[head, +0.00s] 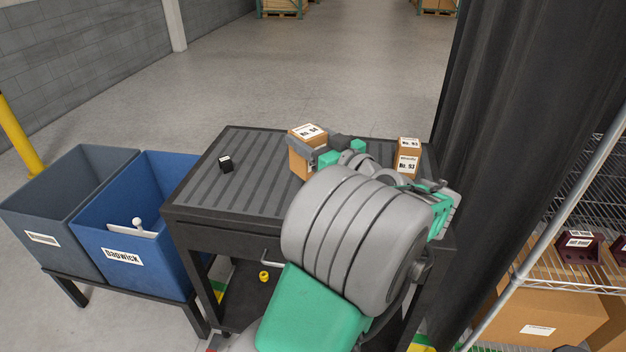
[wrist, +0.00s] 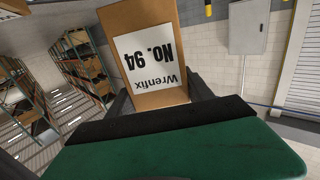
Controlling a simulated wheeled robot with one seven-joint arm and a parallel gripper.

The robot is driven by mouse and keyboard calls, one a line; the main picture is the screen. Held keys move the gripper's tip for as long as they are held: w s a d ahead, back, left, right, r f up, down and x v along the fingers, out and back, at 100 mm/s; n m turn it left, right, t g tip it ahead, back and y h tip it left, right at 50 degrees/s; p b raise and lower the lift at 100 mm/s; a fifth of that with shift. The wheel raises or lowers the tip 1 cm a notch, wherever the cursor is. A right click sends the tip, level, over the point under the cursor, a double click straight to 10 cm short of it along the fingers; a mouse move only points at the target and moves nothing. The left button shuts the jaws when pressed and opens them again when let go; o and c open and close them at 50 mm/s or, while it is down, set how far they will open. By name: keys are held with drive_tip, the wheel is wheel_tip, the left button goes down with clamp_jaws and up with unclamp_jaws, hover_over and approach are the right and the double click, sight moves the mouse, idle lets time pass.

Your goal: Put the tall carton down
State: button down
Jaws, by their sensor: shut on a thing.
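The tall carton (head: 299,160) is a brown box with a white label reading No. 94 on its top. It is upright over the ribbed top of the dark cart (head: 250,190). My gripper (head: 317,153) is shut on it, coming from the right side. In the wrist view the carton (wrist: 175,98) sits between the two dark fingers, its label, Wrenfix No. 94, upside down in the picture. My arm hides part of the cart top, and I cannot tell whether the carton's base touches it.
Another brown carton labelled No. 93 (head: 407,160) stands at the cart's right. A small black block (head: 226,164) lies at the left, with bare ribbed surface around it. A blue bin (head: 135,250) and a grey bin (head: 62,205) stand left; a wire shelf (head: 575,215) stands right.

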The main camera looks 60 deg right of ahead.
drive_tip(key=s+d+h, duration=0.1)
drive_tip(key=s+d, duration=0.1)
drive_tip(key=s, duration=0.3)
drive_tip(key=w+d+f+p, duration=0.2)
drive_tip(key=w+d+f, duration=0.1)
drive_tip(key=w+f, duration=0.9)
drive_tip(key=shift+w+d+f+m+g+h+p, duration=0.15)
drive_tip(key=shift+w+d+m+g+h+p, duration=0.2)
drive_tip(key=shift+w, duration=0.45)
drive_tip(key=shift+f, duration=0.1)
drive_tip(key=shift+f, duration=0.15)
drive_tip(key=c, duration=0.7)
unclamp_jaws()
